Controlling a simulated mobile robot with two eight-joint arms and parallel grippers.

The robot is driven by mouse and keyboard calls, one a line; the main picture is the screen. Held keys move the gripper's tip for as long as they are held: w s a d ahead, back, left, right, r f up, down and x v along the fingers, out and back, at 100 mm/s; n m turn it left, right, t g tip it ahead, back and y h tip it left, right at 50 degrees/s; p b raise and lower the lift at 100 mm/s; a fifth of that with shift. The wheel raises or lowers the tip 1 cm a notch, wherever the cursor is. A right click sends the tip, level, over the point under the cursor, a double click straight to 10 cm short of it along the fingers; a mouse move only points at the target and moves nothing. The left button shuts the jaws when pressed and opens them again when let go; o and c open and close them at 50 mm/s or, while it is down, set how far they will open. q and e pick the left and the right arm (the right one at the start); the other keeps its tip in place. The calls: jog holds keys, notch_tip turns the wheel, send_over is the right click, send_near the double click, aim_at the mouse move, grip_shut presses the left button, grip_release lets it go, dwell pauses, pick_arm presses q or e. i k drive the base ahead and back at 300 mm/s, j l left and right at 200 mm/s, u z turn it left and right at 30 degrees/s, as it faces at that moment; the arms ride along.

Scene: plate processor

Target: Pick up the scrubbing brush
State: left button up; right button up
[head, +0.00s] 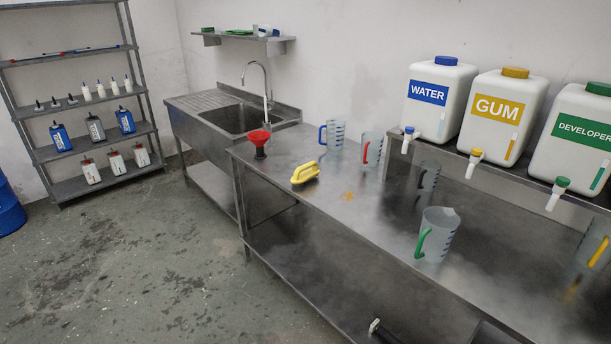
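The scrubbing brush (305,173) has a yellow handle on top. It lies on the steel table (330,210) near its front edge, right of the red funnel (259,140). Nothing touches the brush. Neither of my grippers shows in the head view.
Measuring jugs with blue (334,134), red (371,148) and green (435,235) handles stand on the table. Jugs labelled water (439,95), gum (503,115) and developer (573,138) sit on a raised shelf behind. A sink (240,118) adjoins at left. The floor in front is clear.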

aim_at(299, 178)
jog(key=i+u, duration=0.15)
jog(key=i, duration=2.45)
jog(key=j, duration=0.1)
